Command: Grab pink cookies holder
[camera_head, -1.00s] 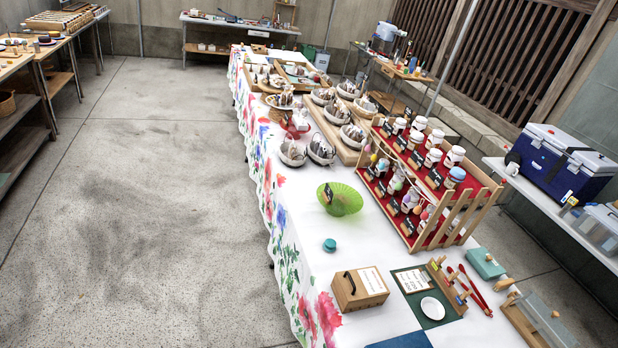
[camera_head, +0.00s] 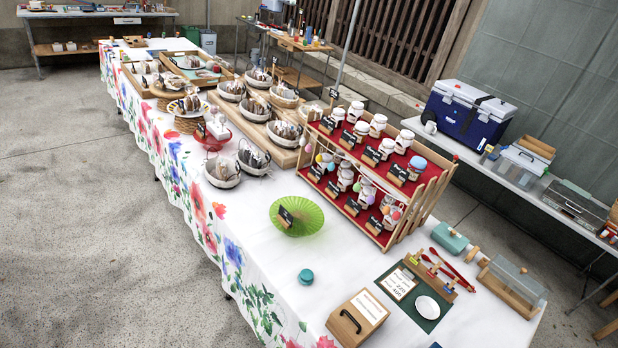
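A pinkish-red footed dish (camera_head: 212,142) stands near the left edge of the long flowered table. A small dark label card sits at it, and what it holds is too small to tell. It is the only pink-red holder I can make out. Dark-rimmed baskets of wrapped goods stand just right of it, the nearest one (camera_head: 222,180) in front. A plate with wrapped cookies (camera_head: 188,106) on a woven stand is behind it. My gripper is not in view, so I cannot tell its state.
A green pleated dish (camera_head: 297,216), a teal lid (camera_head: 306,276) and a wooden box (camera_head: 357,318) stand on the long table (camera_head: 262,262). A wooden tiered rack with jars (camera_head: 432,192) rises at right. Open floor (camera_head: 75,235) lies to the left.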

